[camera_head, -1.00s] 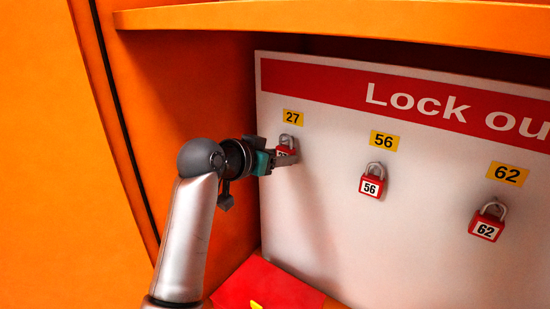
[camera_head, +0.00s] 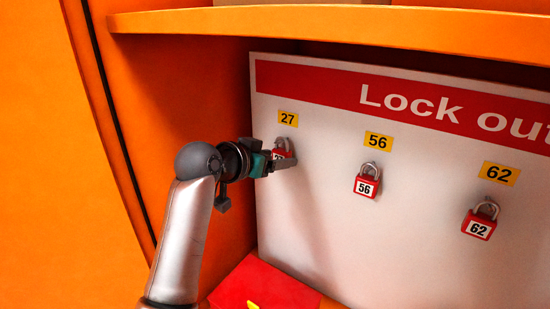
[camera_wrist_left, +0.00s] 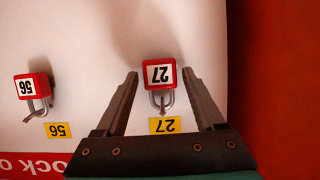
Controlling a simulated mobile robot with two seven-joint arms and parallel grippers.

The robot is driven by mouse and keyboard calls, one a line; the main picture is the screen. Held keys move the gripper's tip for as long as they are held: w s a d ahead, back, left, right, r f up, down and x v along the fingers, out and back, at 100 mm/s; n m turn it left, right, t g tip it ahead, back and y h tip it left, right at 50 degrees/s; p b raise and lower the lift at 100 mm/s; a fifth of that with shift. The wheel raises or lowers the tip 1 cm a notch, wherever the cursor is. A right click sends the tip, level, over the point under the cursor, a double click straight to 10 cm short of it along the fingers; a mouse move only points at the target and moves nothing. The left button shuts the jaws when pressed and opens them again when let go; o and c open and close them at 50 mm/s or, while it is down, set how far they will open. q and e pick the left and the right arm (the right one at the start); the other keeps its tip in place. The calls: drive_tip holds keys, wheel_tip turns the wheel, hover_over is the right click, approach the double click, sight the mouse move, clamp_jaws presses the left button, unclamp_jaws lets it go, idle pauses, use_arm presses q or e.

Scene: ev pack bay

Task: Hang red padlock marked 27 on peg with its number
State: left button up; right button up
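The red padlock marked 27 (camera_head: 279,154) hangs by its shackle at the peg under the yellow 27 label (camera_head: 287,118) on the white board. My left gripper (camera_head: 284,158) is at this padlock, its near finger covering part of the padlock in the head view. In the left wrist view, which is upside down, the padlock (camera_wrist_left: 159,73) sits between the two spread fingers (camera_wrist_left: 160,74), with a narrow gap on each side. The gripper is open. The peg itself is mostly hidden by the shackle. My right gripper is in neither view.
Red padlocks 56 (camera_head: 366,182) and 62 (camera_head: 480,221) hang under their own labels to the right. An orange shelf (camera_head: 330,22) runs above the board, and an orange side wall (camera_head: 175,100) stands close on the left. A red box (camera_head: 262,287) lies below.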

use_arm(q)
drive_tip(key=shift+o, duration=1.1)
